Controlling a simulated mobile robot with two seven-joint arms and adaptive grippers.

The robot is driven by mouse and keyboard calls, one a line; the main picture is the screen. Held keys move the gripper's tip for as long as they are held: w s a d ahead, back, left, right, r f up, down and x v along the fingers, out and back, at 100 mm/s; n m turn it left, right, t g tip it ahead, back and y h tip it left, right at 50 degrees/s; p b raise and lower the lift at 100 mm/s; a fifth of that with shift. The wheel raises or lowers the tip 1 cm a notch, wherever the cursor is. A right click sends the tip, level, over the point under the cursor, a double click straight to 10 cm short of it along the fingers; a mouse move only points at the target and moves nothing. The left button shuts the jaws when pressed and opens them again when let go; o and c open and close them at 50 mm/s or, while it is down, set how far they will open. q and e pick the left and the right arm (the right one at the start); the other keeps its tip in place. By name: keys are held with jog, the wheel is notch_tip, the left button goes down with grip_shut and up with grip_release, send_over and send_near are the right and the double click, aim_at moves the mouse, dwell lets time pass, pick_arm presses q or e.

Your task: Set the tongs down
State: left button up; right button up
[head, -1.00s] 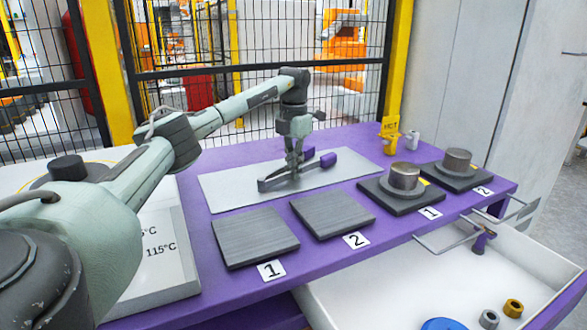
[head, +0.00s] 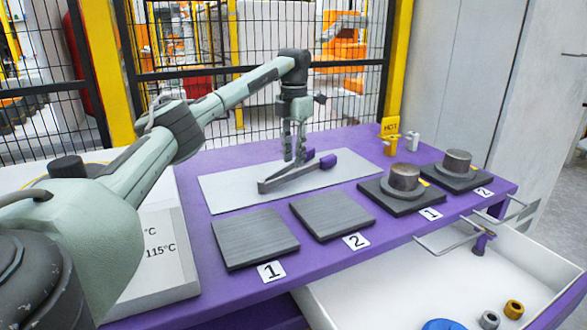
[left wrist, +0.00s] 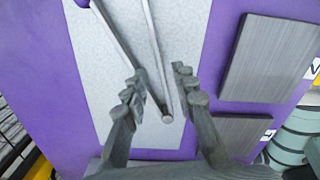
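The tongs (head: 290,178), grey with purple grip ends, lie on the light grey mat (head: 225,190) on the purple table. In the left wrist view the tongs (left wrist: 153,60) show as two bars meeting at one end, lying on the mat. My left gripper (head: 294,158) is just above the tongs, pointing down. In the left wrist view its fingers (left wrist: 158,82) are apart, with nothing held between them. My right gripper is in neither view.
Two dark square plates (head: 255,237) (head: 332,214) lie in front of the mat, labelled 1 and 2. Two metal cylinders (head: 405,177) (head: 457,162) stand on dark bases at the right. An open white drawer (head: 400,290) juts out at front right.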

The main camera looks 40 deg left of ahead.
pick_arm(q)
notch_tip(320, 180, up, 8)
jog(key=shift+f, duration=0.2)
